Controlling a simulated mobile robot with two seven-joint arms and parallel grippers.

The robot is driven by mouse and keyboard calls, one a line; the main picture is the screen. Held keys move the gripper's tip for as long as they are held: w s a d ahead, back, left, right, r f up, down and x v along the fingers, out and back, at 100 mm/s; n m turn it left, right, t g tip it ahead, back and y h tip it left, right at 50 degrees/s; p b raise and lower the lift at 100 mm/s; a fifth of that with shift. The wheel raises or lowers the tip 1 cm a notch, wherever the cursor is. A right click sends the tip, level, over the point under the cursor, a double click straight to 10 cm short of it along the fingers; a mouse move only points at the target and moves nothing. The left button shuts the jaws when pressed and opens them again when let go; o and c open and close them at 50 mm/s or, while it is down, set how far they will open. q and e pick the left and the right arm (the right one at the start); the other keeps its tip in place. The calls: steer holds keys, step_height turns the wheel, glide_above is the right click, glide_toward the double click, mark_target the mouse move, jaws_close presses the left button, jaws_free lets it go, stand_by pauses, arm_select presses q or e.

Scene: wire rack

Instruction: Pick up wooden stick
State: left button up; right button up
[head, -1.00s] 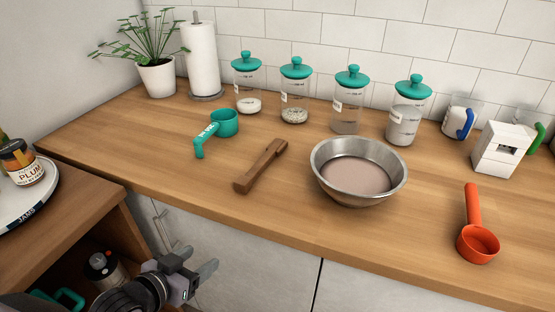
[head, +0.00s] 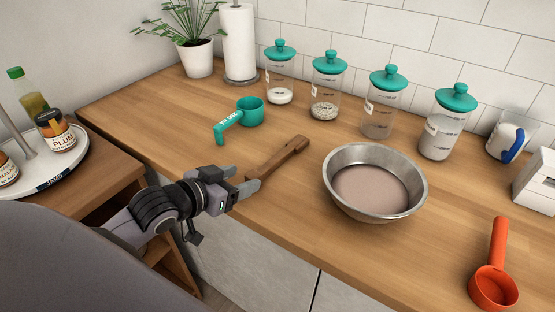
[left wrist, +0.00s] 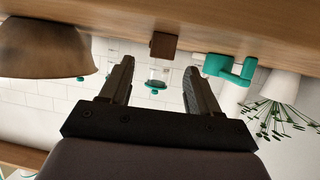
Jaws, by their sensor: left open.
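The brown wooden stick (head: 283,158) lies on the wooden counter between the teal measuring cup and the metal bowl. My left gripper (head: 243,180) is open at the stick's near end, which its fingers partly cover in the head view. In the left wrist view the image is upside down; the stick's end (left wrist: 163,46) shows beyond and between the two open fingers (left wrist: 158,75), with a gap apparent. Whether the fingers touch the stick cannot be told. My right gripper is not in view.
A metal bowl (head: 415,203) stands right of the stick, and a teal measuring cup (head: 249,112) behind it. An orange scoop (head: 494,286) lies at the right. Several teal-lidded jars (head: 380,112) line the wall. A jam tray (head: 75,172) is at the left.

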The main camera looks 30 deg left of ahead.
mark_target(253, 175)
arm_select(q)
steer(key=shift+p+x, duration=0.3)
steer(key=shift+x, duration=2.5)
steer(key=shift+s+f, duration=0.1)
steer(key=shift+f, duration=0.05)
steer(key=c, duration=1)
